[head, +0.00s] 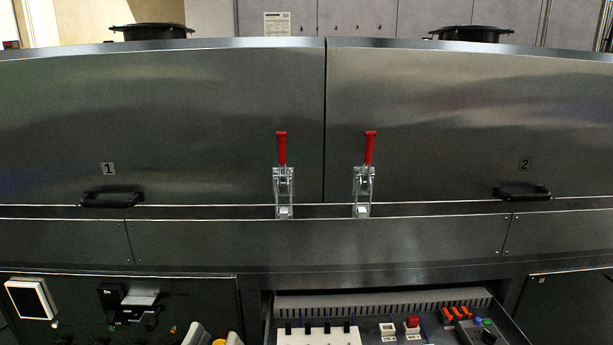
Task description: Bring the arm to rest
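In the head view a dark and light grey shape (135,304) at the lower left seems to be my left gripper, in front of the lower dark panel. It is small and dark, so its fingers are unclear and I cannot tell whether it is open or shut. No object shows clearly in it. My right gripper is not in view. The dryer has two dark metal covers, numbered 1 (200,120) and 2 (450,120), which both look down. Two toggle latches with red levers, a left one (282,178) and a right one (364,178), stand upright near the middle seam.
Black handles sit on the left cover (112,199) and right cover (522,192). Below, an open recess holds a tray (385,299) with switches and small coloured parts. A white framed panel (30,299) is at lower left. Pale and yellow rounded shapes show at the bottom edge.

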